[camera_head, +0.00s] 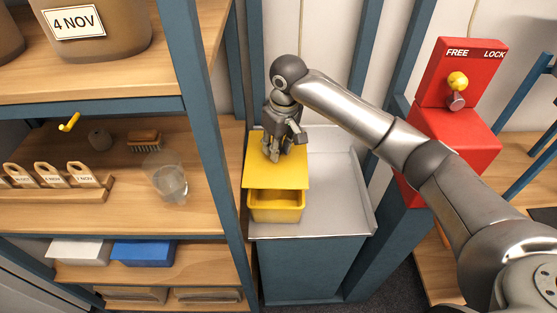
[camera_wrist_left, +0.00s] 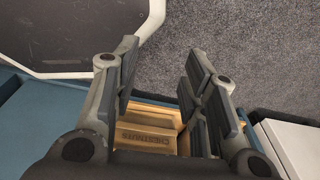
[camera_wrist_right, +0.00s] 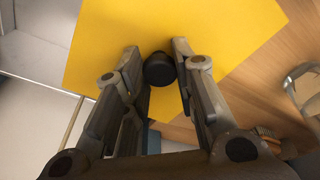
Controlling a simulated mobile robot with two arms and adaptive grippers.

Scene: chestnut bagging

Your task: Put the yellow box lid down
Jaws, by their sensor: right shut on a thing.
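The yellow lid (camera_head: 262,178) is a flat square plate with a black knob (camera_wrist_right: 160,68). My right gripper (camera_head: 283,150) is shut on the knob from above; the right wrist view shows the knob between the fingers. The yellow box (camera_head: 276,212) stands on the grey metal tray top. The lid covers its rear part in the head view, while its front opening shows below the lid edge. I cannot tell whether lid and box touch. My left gripper (camera_wrist_left: 163,75) is open and empty in the left wrist view, and out of the head view.
The grey metal tray (camera_head: 335,190) has bare room right of the box. A blue shelf post (camera_head: 205,120) stands close left, beside shelves with a glass jar (camera_head: 168,180) and a brush (camera_head: 144,141). A red lock stand (camera_head: 460,130) is at right. A wooden chestnuts box (camera_wrist_left: 150,138) lies below my left gripper.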

